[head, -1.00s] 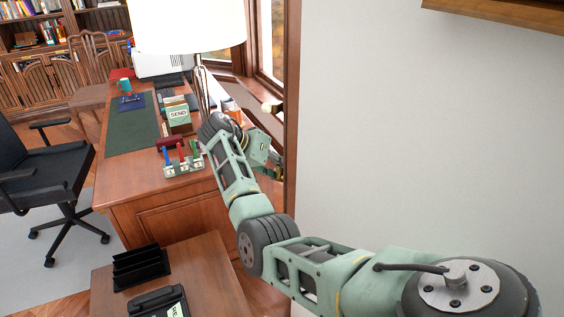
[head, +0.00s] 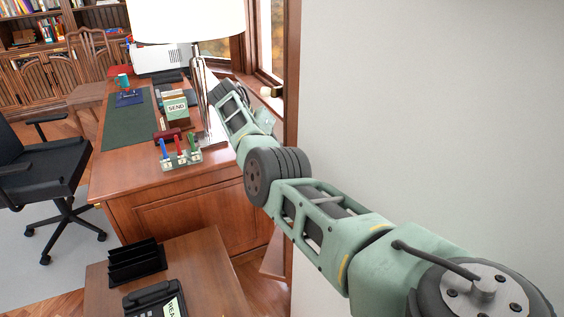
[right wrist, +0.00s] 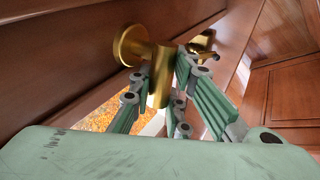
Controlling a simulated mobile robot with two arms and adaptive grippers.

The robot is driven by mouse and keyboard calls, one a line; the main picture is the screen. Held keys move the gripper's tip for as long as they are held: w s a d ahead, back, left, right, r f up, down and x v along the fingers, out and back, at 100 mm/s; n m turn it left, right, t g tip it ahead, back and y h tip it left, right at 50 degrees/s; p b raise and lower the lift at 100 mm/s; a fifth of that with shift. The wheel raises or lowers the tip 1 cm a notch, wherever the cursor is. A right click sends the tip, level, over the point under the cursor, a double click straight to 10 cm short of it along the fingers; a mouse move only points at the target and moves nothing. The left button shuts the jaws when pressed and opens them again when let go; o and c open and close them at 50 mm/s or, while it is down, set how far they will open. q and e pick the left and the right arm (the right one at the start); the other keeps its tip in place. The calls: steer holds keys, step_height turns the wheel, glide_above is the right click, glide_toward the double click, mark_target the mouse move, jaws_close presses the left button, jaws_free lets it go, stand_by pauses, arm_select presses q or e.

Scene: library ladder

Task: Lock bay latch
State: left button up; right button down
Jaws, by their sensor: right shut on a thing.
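In the right wrist view a brass latch (right wrist: 160,88) has a round base plate (right wrist: 130,45) on a dark wooden window frame, with a short handle sticking out of it. My right gripper (right wrist: 165,76) has its two green fingers on either side of the handle and is shut on it. Which way the latch is turned, and whether it is locked, I cannot tell. My left gripper is not in view.
A second brass fitting (right wrist: 203,42) shows behind the right finger. In the head view a desk (head: 180,195) with a lamp (head: 187,18) and a pen holder (head: 181,160) stands left of my arm. A grey wall (head: 430,120) is close on the right.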

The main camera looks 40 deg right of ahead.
steer(key=shift+w+d+r+b, duration=0.1)
steer(key=shift+w+r+b, duration=0.05)
steer(key=shift+b, duration=0.15)
stand_by(0.5)
steer(key=c, duration=1.9)
jaws_free()
